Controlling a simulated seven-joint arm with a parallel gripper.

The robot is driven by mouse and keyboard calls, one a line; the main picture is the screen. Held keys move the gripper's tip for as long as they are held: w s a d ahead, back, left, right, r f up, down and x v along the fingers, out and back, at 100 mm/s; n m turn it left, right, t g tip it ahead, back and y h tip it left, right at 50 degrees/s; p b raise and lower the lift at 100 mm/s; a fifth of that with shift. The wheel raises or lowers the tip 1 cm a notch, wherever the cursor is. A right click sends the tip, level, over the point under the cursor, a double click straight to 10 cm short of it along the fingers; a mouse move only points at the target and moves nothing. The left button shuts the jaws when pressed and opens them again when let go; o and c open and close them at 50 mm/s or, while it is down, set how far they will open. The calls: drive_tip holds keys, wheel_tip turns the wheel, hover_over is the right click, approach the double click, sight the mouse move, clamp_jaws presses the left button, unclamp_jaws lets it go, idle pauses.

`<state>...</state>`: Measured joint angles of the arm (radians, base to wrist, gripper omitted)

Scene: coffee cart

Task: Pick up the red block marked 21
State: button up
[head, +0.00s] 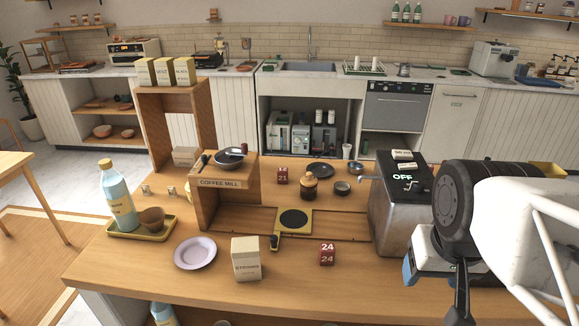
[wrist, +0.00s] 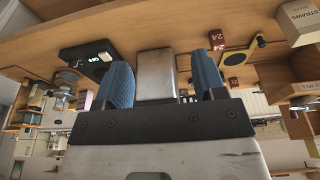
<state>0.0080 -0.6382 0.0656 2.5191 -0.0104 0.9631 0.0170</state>
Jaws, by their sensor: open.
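The red block marked 21 (head: 282,175) stands on the wooden counter to the right of the coffee mill shelf, behind the yellow stand with the black disc. In the upside-down wrist view, a small dark red block (wrist: 234,85) appears past the right finger; its mark is too small to read. Another red block, marked 24 (head: 327,253), stands nearer the counter's front and also shows in the wrist view (wrist: 217,40). My gripper (wrist: 162,66) is open and empty, its blue fingers apart. In the head view it is at the right, away from both blocks.
The metal machine marked OFF (head: 400,215) stands between my arm and the block marked 21. A lidded brown jar (head: 309,187) and a dark bowl (head: 342,188) are to the block's right. The yellow stand (head: 293,222) and straws box (head: 246,259) are nearer the front.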

drive_tip(key=w+a+r+m+y, duration=0.1)
drive_tip(key=w+a+r, duration=0.15)
drive_tip(key=w, duration=0.25)
drive_tip(key=w+a+r+m+g+y, duration=0.1)
drive_tip(key=w+r+m, duration=0.15)
drive_tip(key=w, duration=0.25)
drive_tip(key=w+a+r+m+y, duration=0.1)
drive_tip(key=w+a+r, duration=0.1)
drive_tip(key=w+r, duration=0.25)
drive_tip(key=w+a+m+g+y, duration=0.1)
drive_tip(key=w+a+m+y, duration=0.4)
drive_tip(key=w, duration=1)
drive_tip(key=w+a+m+g+y, duration=0.1)
drive_tip(key=w+a+m+y, duration=0.15)
drive_tip(key=w+a, duration=0.85)
drive_tip(key=w+a+f+m+g+y, duration=0.1)
drive_tip(key=w+f+m+y, duration=0.15)
drive_tip(key=w, duration=0.75)
drive_tip(key=w+a+f+m+y, duration=0.15)
drive_tip(key=w+f, duration=0.25)
drive_tip(key=w, duration=0.6)
approach(283, 175)
drive_tip(key=a, duration=0.1)
drive_tip(key=w+a+h, duration=0.1)
drive_tip(key=a, duration=0.1)
drive_tip(key=shift+w+a+f+m, duration=0.15)
drive_tip(key=shift+w+a+m, duration=0.05)
drive_tip(key=shift+a+m, duration=0.1)
drive_tip(key=shift+a, duration=0.1)
drive_tip(key=shift+x, duration=1.2)
